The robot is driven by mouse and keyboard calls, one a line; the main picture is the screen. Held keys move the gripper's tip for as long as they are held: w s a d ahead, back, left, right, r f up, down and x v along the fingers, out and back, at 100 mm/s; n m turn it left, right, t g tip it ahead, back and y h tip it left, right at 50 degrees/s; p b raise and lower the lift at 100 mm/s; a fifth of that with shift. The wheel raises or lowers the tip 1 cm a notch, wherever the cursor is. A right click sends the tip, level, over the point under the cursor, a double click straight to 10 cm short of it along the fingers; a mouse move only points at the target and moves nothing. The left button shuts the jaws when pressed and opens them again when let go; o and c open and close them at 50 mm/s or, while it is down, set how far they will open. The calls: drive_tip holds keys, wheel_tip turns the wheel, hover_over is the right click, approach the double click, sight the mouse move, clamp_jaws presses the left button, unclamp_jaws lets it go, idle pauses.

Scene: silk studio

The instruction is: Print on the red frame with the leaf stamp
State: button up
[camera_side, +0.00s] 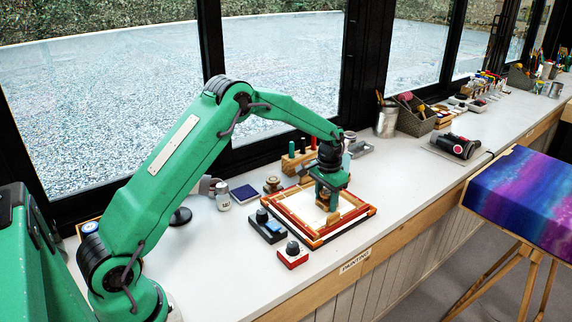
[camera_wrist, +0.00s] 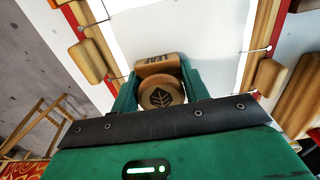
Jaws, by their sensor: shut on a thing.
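The red frame (camera_side: 318,243) lies flat on the white bench, with pale wooden inner bars and white cloth stretched inside. In the wrist view, its side bar (camera_wrist: 262,32) and white cloth (camera_wrist: 185,30) show ahead of my gripper. My gripper (camera_side: 329,198) is over the frame, pointing down. It is shut on the leaf stamp, a round wooden handle with a dark leaf mark (camera_wrist: 160,97) and a lettered wooden block (camera_wrist: 157,66), between the green fingers. I cannot tell whether the stamp touches the cloth; its underside is hidden.
A dark box with a knob (camera_side: 268,226) and a red box with a dark knob (camera_side: 292,255) stand close to the frame's left. A wooden rack (camera_side: 297,160) stands behind.

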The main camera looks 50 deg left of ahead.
drive_tip(key=shift+s+f, duration=0.15)
drive_tip(key=shift+f, duration=0.05)
drive_tip(key=shift+r, duration=3.7)
drive_tip(key=shift+a, duration=0.1)
hover_over(308, 198)
wheel_tip(308, 198, down, 2)
drive_tip(key=shift+a, duration=0.1)
drive_tip(key=shift+f, duration=0.2)
drive_tip(key=shift+f, duration=1.8)
drive_tip(key=shift+f, duration=0.85)
drive_tip(key=shift+r, duration=0.15)
